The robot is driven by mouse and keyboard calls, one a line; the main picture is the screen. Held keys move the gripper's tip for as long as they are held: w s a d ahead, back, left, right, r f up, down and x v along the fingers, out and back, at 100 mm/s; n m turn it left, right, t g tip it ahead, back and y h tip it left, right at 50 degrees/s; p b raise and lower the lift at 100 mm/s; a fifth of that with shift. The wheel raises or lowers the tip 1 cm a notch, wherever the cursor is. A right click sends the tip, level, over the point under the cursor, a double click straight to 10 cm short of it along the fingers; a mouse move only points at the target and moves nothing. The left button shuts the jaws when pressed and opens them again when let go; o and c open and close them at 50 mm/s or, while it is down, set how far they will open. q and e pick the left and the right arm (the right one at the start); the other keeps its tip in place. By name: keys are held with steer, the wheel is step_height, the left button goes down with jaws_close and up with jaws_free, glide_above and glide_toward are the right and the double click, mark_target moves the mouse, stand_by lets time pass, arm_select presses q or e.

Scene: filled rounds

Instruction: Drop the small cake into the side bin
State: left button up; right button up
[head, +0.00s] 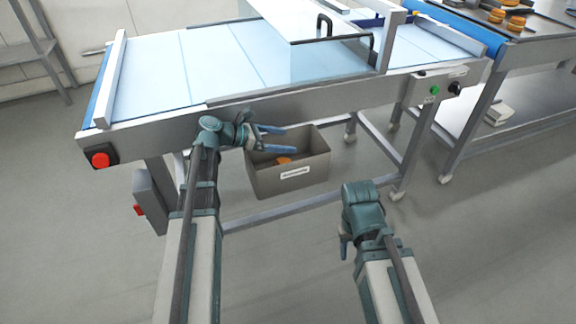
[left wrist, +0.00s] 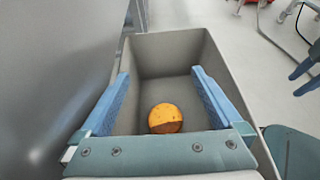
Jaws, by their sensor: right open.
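The small round cake (head: 283,160), orange on top with a brown edge, lies inside the grey side bin (head: 293,182). In the left wrist view the cake (left wrist: 165,118) is on the bin's floor, below and between my fingers, touching neither. The bin (left wrist: 178,40) has a white label on its front and hangs beside the conveyor frame. My left gripper (head: 278,138) is open and empty above the bin, its blue fingers spread wide. My right gripper (head: 345,244) is low in front of the bin, to the right, apart from it; its fingers are partly hidden in the head view.
The conveyor (head: 205,58) with a pale blue belt and a clear cover (head: 325,60) runs behind the bin. A red stop button (head: 101,160) is at its left end. Several cakes (head: 497,16) stand on a table at the back right. The floor in front is clear.

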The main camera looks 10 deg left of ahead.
arm_select(q)
steer(key=p+v, duration=0.5)
steer(key=v, duration=0.8)
steer(key=shift+s+a+r, duration=0.2)
steer(key=shift+a, duration=0.1)
